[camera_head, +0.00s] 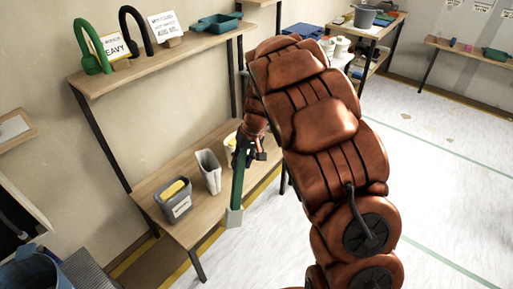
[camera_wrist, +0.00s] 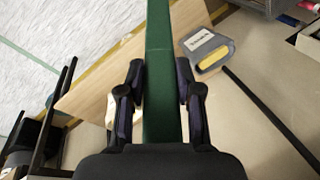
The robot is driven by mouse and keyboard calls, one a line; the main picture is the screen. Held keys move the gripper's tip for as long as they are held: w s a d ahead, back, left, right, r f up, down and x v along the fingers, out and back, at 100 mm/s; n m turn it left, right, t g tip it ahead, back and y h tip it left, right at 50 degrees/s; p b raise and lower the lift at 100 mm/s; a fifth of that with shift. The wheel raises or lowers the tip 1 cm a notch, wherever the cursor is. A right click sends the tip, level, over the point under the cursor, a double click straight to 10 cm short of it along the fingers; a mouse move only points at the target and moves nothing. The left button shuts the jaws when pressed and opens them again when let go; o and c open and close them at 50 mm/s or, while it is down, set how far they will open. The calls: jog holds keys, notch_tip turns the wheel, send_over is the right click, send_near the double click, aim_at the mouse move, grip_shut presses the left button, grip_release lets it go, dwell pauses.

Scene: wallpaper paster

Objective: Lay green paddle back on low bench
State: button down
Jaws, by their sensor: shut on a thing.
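The green paddle (camera_head: 238,187) is a long flat bar in the head view, with a pale grey block at its lower end. It hangs steeply tilted at the front edge of the low bench (camera_head: 150,187). My gripper (camera_head: 247,150) is shut on its upper part. In the wrist view the paddle (camera_wrist: 160,75) runs straight away between the two dark fingers of my gripper (camera_wrist: 161,95), and the wooden bench top (camera_wrist: 110,75) lies below it. I cannot tell whether the paddle touches the bench.
On the bench stand a labelled grey bin (camera_head: 174,203) with something yellow inside, a pale grey bin (camera_head: 209,171) and a white container (camera_head: 230,146). An upper shelf (camera_head: 150,57) holds hooks, signs and a teal tray. Open floor (camera_head: 450,190) lies to the right.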

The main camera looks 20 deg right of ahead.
notch_tip(320, 180, down, 28)
jog(key=g+b, duration=0.5)
jog(key=b, duration=2.1)
jog(key=shift+m+h, duration=0.3)
jog(key=shift+g, duration=0.3)
